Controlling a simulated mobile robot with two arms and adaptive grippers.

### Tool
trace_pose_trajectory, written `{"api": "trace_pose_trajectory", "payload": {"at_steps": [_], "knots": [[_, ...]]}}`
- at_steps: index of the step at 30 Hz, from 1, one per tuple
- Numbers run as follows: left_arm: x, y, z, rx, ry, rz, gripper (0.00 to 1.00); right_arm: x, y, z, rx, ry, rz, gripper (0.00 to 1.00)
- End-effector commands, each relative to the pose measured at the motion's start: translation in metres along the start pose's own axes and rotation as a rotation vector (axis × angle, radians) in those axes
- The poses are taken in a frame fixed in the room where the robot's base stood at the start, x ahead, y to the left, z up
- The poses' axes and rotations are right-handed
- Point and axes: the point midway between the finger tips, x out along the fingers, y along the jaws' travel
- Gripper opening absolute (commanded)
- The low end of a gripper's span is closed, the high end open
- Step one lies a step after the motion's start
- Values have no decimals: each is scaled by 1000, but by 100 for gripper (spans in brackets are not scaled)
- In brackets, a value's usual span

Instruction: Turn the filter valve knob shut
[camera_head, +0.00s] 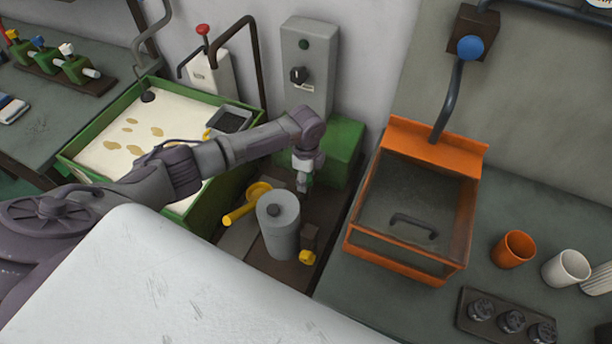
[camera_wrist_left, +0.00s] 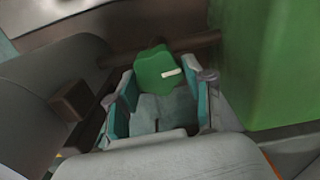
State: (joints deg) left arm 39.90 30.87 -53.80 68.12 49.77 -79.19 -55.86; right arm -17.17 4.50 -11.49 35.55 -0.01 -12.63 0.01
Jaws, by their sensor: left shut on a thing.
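A green knob (camera_wrist_left: 153,70) with a white mark shows in the left wrist view, between the fingers of my left gripper (camera_wrist_left: 165,86). The gripper is shut on it. In the head view the left gripper (camera_head: 303,180) points down behind and to the right of the grey filter canister (camera_head: 281,228); the knob is mostly hidden there by the fingers. The white mark lies nearly crosswise in the wrist view. My right gripper does not show.
A green block (camera_head: 343,150) stands just right of the gripper, below a grey control box (camera_head: 305,65). Yellow fittings (camera_head: 241,208) flank the canister. A green-rimmed tank (camera_head: 100,185) is at left, an orange-framed box (camera_head: 437,150) at right.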

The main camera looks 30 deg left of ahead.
Motion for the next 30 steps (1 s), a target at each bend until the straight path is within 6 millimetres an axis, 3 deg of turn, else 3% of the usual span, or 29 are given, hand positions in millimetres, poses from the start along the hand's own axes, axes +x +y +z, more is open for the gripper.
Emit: {"api": "trace_pose_trajectory", "payload": {"at_steps": [9, 24, 25, 30], "knots": [[-1, -1, -1, 108, 4, -4, 17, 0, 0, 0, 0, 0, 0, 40], [-1, 0, -1, 127, 3, -4, 17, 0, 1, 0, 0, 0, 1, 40], [-1, 0, -1, 127, 3, -4, 53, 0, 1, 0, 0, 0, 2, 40], [-1, 0, -1, 126, 2, -3, 77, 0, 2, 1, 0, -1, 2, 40]]}}
